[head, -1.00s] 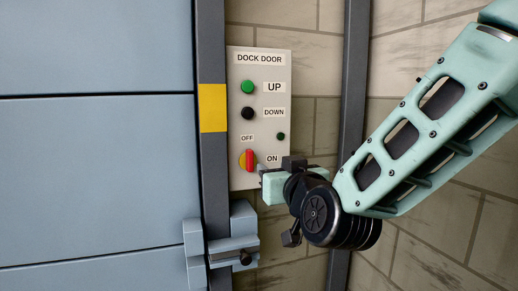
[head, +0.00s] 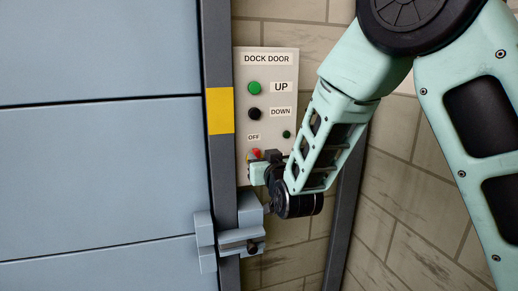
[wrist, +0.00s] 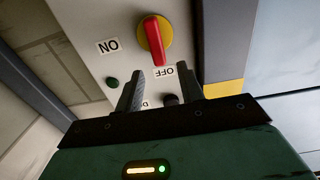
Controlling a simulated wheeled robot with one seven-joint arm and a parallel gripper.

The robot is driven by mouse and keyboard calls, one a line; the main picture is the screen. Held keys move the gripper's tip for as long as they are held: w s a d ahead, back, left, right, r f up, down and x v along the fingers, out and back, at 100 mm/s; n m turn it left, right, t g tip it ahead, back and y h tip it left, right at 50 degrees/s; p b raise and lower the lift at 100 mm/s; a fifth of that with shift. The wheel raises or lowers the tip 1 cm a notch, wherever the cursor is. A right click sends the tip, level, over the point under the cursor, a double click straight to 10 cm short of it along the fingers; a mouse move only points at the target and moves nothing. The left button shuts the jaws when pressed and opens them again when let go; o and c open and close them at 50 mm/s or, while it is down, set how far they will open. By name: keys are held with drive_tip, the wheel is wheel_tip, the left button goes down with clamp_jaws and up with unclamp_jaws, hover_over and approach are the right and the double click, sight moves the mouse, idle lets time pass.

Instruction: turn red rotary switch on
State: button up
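The red rotary switch (head: 256,153) is a red handle on a yellow round base, low on the dock door panel. In the wrist view the red handle (wrist: 155,42) points at the OFF label (wrist: 163,72), and the ON label (wrist: 108,46) is off to its left. My gripper (wrist: 160,72) is open, its two dark fingers apart with nothing between them that I can see clearly. The handle lies just past the fingertips; I cannot tell the exact gap. In the head view my gripper (head: 262,172) covers the lower part of the switch and the ON label.
The panel (head: 285,62) also carries a green UP button (head: 254,88), a black DOWN button (head: 254,114) and a small green lamp (head: 286,134). A grey latch bracket (head: 240,236) sits below the panel on the door post. A dark post (head: 345,215) stands to the right.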

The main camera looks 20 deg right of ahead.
sight(258, 152)
drive_tip(key=shift+w, duration=1.65)
clamp_jaws()
